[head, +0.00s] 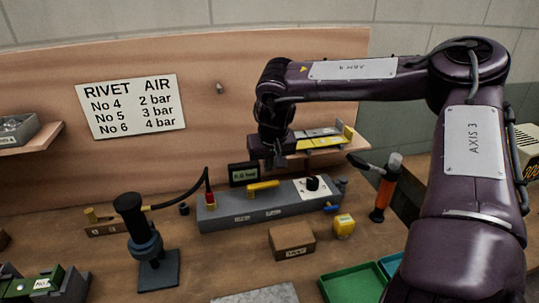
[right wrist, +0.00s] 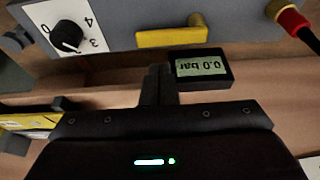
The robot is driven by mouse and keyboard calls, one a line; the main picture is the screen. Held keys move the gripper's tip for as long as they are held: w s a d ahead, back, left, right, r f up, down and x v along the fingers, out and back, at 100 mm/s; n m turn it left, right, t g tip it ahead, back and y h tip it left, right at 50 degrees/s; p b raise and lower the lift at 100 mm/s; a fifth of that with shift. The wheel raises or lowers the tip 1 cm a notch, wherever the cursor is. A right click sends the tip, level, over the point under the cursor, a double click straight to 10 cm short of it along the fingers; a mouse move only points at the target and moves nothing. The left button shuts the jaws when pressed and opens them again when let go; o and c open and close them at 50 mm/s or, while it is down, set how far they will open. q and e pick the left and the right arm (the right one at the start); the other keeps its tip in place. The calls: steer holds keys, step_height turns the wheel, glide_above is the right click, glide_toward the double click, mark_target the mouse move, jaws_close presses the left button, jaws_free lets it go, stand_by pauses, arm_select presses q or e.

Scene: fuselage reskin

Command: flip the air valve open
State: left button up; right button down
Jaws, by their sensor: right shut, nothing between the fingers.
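The air valve is a yellow lever (head: 263,186) on top of a long grey air box (head: 240,214). The lever lies along the length of the box and also shows in the right wrist view (right wrist: 172,38). A small black display (head: 243,174) behind the box reads 0.0 bar, upside down in the right wrist view (right wrist: 201,66). My right gripper (head: 279,163) is above and behind the lever, apart from it. Its fingers (right wrist: 158,86) are shut and empty, close beside the display in the right wrist view. My left gripper is not in view.
A black dial knob (head: 313,183) sits right of the lever. A red fitting (head: 210,197) with a black hose is at the box's left end. An orange-handled tool (head: 384,188) stands to the right. A wooden block (head: 291,240) and yellow cube (head: 344,226) lie in front.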

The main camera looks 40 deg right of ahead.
steer(key=x, duration=0.4)
steer(key=shift+d+r+p, duration=0.1)
steer(key=shift+p, duration=0.2)
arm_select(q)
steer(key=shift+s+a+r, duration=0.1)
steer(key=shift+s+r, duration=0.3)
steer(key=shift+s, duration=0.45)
arm_select(e)
steer(key=shift+w+f, duration=0.1)
steer(key=shift+f, duration=0.35)
